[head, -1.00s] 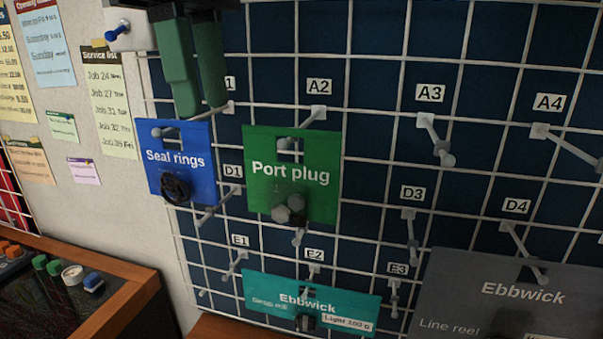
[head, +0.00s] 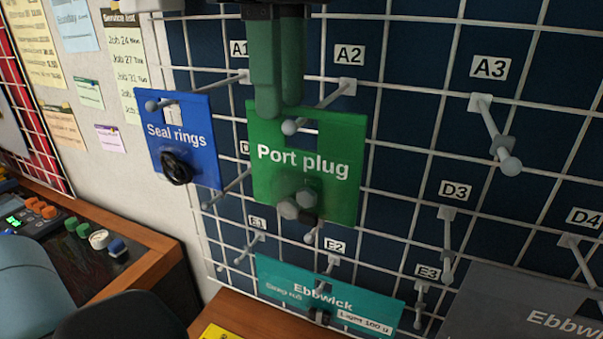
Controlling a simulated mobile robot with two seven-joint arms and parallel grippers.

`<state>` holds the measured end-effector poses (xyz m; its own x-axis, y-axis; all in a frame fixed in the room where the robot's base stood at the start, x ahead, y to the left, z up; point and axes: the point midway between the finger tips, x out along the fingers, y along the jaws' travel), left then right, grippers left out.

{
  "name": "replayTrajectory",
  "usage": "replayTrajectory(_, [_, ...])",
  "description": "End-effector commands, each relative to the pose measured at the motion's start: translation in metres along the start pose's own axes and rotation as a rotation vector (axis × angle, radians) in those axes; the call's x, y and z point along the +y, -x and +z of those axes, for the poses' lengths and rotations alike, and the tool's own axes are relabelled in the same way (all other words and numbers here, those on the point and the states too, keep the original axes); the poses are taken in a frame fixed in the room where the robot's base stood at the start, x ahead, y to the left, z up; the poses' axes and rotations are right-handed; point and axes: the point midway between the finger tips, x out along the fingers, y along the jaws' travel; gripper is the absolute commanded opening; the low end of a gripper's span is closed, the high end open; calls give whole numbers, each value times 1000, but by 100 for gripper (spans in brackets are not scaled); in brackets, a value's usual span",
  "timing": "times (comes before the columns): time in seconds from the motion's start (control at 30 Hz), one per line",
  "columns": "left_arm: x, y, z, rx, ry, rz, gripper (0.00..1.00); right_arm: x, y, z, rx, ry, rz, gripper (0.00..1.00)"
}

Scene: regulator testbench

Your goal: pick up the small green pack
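The small green pack (head: 335,195), labelled "Port plug", hangs from a peg through the slot at its top. Dark grey plug shapes show on its lower front. My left gripper (head: 280,105) points down from above, with its two green fingers at the pack's upper left edge. The nearer fingertip overlaps the pack's top edge in the picture, and the other finger is partly behind it. I cannot tell whether they touch the pack or how wide the gap is. My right gripper is not in view.
A blue "Seal rings" pack (head: 185,138) hangs close on the left. A teal "Ebbwick" pack (head: 280,284) hangs below, and a grey "Ebbwick" pack (head: 500,300) at lower right. Bare pegs, such as the one by A3 (head: 492,130), stick out from the grid.

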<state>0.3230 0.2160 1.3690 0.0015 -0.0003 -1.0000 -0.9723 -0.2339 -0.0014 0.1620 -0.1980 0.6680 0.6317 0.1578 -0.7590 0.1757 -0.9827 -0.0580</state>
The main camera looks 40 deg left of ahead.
Motion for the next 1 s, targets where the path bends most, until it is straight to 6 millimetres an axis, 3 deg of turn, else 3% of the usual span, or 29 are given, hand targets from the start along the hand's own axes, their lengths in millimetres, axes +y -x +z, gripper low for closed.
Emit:
replayTrajectory(0.4, [8,-45,0,-2,-1,1,30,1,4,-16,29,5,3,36])
replayTrajectory(0.7, [7,-50,0,0,0,1,30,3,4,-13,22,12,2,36])
replayTrajectory(0.93, [7,-50,0,0,0,1,0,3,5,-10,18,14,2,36])
replayTrajectory(1.0, [7,-50,0,0,0,1,0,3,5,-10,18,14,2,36])
